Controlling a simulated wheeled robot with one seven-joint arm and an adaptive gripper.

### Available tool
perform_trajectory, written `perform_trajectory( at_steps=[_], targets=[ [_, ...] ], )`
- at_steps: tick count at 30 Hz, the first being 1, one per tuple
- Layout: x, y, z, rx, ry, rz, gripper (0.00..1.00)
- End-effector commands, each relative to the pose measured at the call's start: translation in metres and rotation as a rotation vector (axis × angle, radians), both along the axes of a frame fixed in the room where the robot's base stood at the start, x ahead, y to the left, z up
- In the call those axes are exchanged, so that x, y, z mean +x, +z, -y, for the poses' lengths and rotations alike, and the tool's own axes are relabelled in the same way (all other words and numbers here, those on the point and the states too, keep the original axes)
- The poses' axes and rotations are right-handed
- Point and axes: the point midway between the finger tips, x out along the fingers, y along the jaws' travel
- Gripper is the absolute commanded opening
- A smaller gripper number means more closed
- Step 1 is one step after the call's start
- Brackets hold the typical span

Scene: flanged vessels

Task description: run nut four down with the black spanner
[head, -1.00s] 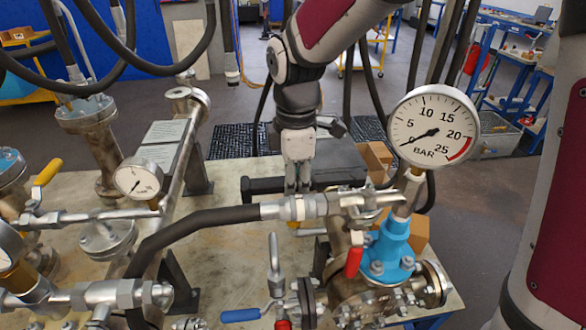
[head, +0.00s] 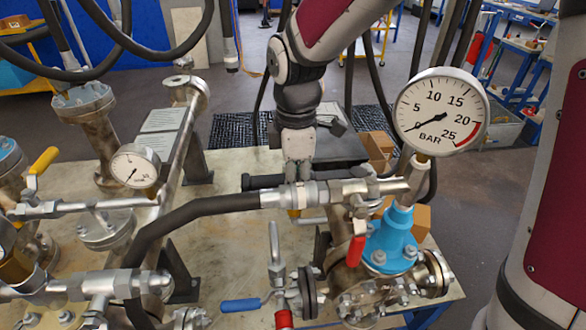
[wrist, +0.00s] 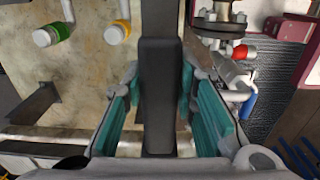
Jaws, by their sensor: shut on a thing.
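My gripper (head: 299,178) hangs behind the hose fitting in the head view, left of the blue flanged neck (head: 392,236). It is shut on the black spanner (head: 262,182), whose dark bar sticks out to the left. In the wrist view the spanner (wrist: 160,90) runs lengthwise between my teal finger pads. Its working end cannot be made out. Nuts show on the blue flange, one at the front (head: 378,258) and one at the right (head: 410,250). I see no numbers, so I cannot tell which is nut four.
A large pressure gauge (head: 440,112) stands above the blue neck. A black hose (head: 190,212) with a metal fitting (head: 325,192) crosses in front of my gripper. A red-handled valve (head: 355,250) and a blue lever (head: 240,305) are close by. The bench's middle is fairly clear.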

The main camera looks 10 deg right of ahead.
Motion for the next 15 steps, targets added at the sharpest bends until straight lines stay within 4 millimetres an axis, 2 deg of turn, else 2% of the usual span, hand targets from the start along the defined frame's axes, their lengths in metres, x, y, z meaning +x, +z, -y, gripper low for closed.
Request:
perform_trajectory(
  at_steps=[15],
  targets=[
    [0.0,-0.015,0.0,0.0,0.0,0.001,0.0]
  ],
)
